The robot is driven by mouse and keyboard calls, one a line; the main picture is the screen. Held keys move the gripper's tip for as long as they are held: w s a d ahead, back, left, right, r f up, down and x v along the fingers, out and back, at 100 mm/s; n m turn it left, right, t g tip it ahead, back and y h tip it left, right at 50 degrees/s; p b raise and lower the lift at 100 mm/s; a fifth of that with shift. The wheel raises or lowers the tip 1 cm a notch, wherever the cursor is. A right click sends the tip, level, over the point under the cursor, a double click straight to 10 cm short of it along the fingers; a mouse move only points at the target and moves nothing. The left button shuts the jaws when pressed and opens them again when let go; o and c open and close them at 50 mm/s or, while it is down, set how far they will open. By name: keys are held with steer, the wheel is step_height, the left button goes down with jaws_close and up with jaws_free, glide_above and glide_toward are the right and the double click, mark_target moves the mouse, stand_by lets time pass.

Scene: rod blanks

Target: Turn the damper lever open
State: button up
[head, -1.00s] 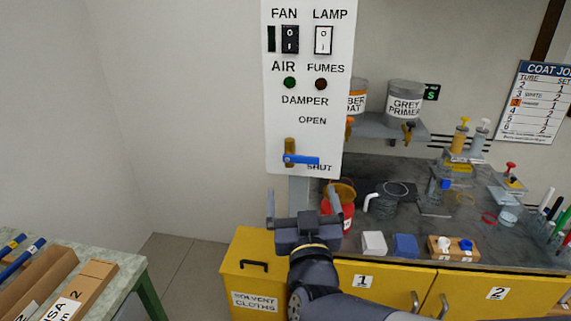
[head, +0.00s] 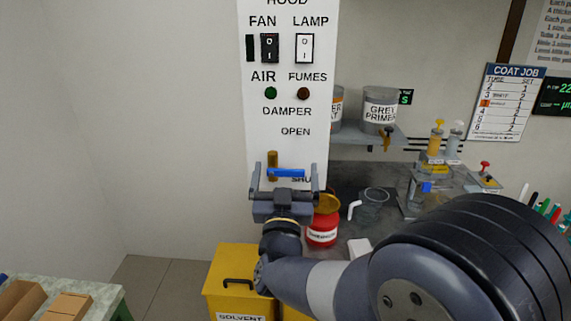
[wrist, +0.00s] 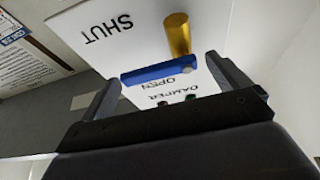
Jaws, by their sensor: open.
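The damper lever (head: 287,173) is a blue bar lying level, reaching right from a brass post (head: 272,160) on the white panel. It sits just above the partly covered SHUT label, well below OPEN. My gripper (head: 286,179) is open, fingers pointing up at the panel, one to each side of the lever in the head view. In the wrist view the blue lever (wrist: 155,74) lies across the gap between the open fingers (wrist: 162,76), with the brass post (wrist: 177,36) beyond it. I cannot tell whether either finger touches the lever.
The white panel (head: 262,135) also carries fan and lamp switches, a green light (head: 271,93) and a dark red light (head: 303,94). A red can (head: 322,232) and a clear jug (head: 371,204) stand to the right. A yellow bin (head: 231,285) is below.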

steer(key=shift+w+r, duration=0.3)
steer(key=shift+w, duration=0.35)
steer(key=shift+c, duration=0.4)
steer(key=c, duration=1.3)
